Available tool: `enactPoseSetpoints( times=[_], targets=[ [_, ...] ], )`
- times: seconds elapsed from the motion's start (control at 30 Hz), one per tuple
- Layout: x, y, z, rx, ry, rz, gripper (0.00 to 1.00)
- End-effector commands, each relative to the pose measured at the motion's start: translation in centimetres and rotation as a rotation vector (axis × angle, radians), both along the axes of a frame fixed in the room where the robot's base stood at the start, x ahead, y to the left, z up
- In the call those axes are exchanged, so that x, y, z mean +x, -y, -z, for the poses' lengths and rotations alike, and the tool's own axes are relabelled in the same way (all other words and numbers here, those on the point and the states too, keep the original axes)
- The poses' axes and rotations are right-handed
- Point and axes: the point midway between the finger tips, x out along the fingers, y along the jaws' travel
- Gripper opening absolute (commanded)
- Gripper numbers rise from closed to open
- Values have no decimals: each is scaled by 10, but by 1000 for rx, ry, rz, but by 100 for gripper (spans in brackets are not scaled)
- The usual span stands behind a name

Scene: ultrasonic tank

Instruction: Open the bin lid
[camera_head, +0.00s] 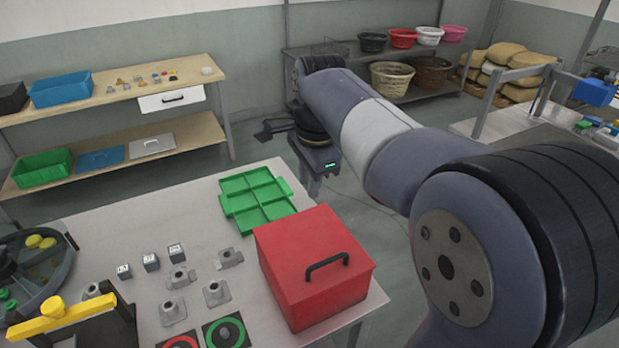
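The bin is a red box (300,290) on the front right part of the near table. Its red lid (290,237) is down and looks closed. A black bar handle (327,264) stands on the lid near its front right edge. My arm reaches from the lower right toward the back, and my gripper (262,130) is at its far end, above the floor beyond the table. It is well behind the bin and touches nothing that I can see. Its dark fingers are small here but look spread apart, with nothing between them.
A green divided tray (236,204) lies just behind the bin. Small metal parts (215,292) and red and green ring pads (225,333) are left of it. A round grey tank (40,285) and a yellow-topped fixture (62,317) stand farther left. Shelves line the back.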

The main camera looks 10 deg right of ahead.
Motion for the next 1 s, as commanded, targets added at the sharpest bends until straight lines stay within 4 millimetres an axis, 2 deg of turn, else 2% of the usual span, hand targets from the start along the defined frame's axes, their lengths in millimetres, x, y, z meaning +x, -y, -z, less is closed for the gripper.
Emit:
enactPoseSetpoints(
  times=[0.03, 0.3, 1.0],
  targets=[
    [0, 0, 0, 0, 0, 0, 20],
    [0, 0, 0, 0, 0, 0, 0],
    [0, 0, 0, 0, 0, 0, 0]
  ],
)
